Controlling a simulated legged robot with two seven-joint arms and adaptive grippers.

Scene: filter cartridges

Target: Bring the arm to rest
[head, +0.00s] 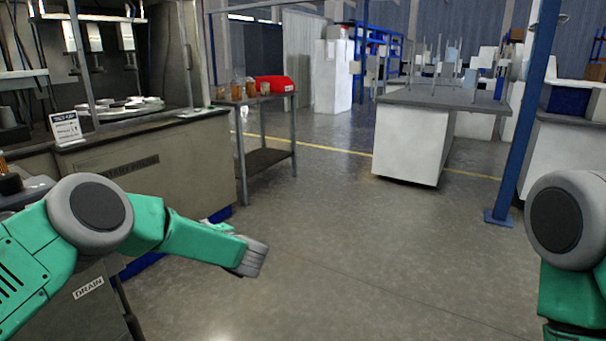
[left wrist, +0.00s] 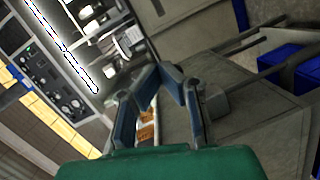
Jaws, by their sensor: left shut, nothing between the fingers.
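My left gripper (left wrist: 161,72) shows in the left wrist view, with its two blue-grey fingers angled inward and their tips together. It is shut and nothing is between the fingertips. In the head view my left arm comes in from the left, in front of the grey counter (head: 165,160), and reaches over the floor to a grey end piece. The left fingers cannot be made out there. At the right edge of the head view only the upper part of my right arm shows; my right gripper is out of view.
A small side table (head: 268,98) with a red bin (head: 274,85) and amber jars stands beyond the counter. A white bench with a grey top (head: 440,97) stands farther back. A blue post (head: 526,120) rises at right. The middle floor (head: 340,230) is clear.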

